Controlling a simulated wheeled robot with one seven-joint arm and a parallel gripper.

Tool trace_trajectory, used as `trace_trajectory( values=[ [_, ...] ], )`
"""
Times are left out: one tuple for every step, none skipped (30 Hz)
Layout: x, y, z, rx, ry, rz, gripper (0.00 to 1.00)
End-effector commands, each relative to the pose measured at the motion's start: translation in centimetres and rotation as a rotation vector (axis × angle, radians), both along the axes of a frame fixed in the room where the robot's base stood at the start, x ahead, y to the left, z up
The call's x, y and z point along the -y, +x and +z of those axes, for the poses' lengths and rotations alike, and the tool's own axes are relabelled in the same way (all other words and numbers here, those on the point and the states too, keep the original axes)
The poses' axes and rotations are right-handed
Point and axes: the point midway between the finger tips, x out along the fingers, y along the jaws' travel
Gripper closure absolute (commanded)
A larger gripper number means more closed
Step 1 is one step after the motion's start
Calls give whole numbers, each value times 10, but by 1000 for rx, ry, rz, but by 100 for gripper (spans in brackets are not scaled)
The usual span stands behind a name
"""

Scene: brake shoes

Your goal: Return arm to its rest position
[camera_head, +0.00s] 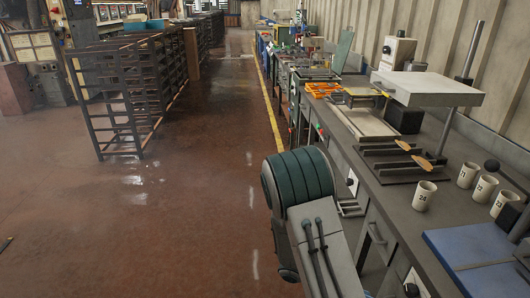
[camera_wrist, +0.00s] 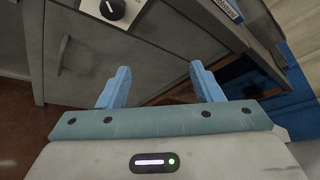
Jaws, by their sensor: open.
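My gripper (camera_wrist: 160,86) shows in the wrist view with its two blue fingers spread apart and nothing between them. It is in front of the grey workbench cabinet (camera_wrist: 95,55), close to its drawers and a dial. In the head view my arm reaches in at the bottom centre, beside the workbench (camera_head: 400,205); its gripper is not visible there.
Numbered cups, one marked 20 (camera_head: 422,196), stand on the bench to the right of a rack (camera_head: 395,165) holding wooden-handled items. A blue mat (camera_head: 475,255) lies at the near right. Shelving racks (camera_head: 110,105) stand at left. The brown floor (camera_head: 190,210) between is clear.

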Motion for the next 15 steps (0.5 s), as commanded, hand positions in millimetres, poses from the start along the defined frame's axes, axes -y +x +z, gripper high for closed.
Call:
trace_trajectory(
  values=[
    [-3, -4, 10, 85, 32, -63, 41],
    [-5, -7, 15, 132, 50, -101, 41],
    [-8, -10, 21, 197, 72, -151, 41],
    [-10, -13, 26, 245, 88, -190, 41],
    [-12, -16, 31, 292, 103, -228, 41],
    [-15, -19, 37, 353, 124, -281, 41],
    [-17, -21, 41, 401, 141, -320, 41],
    [-20, -24, 46, 446, 156, -360, 41],
    [-23, -27, 52, 506, 175, -415, 41],
    [-26, -30, 57, 550, 189, -456, 41],
    [-29, -32, 61, 595, 204, -495, 41],
    [-32, -34, 67, 652, 222, -550, 41],
    [-35, -37, 72, 696, 236, -593, 41],
    [-38, -39, 76, 738, 250, -635, 41],
    [-42, -42, 83, 795, 269, -692, 41]
  ],
)
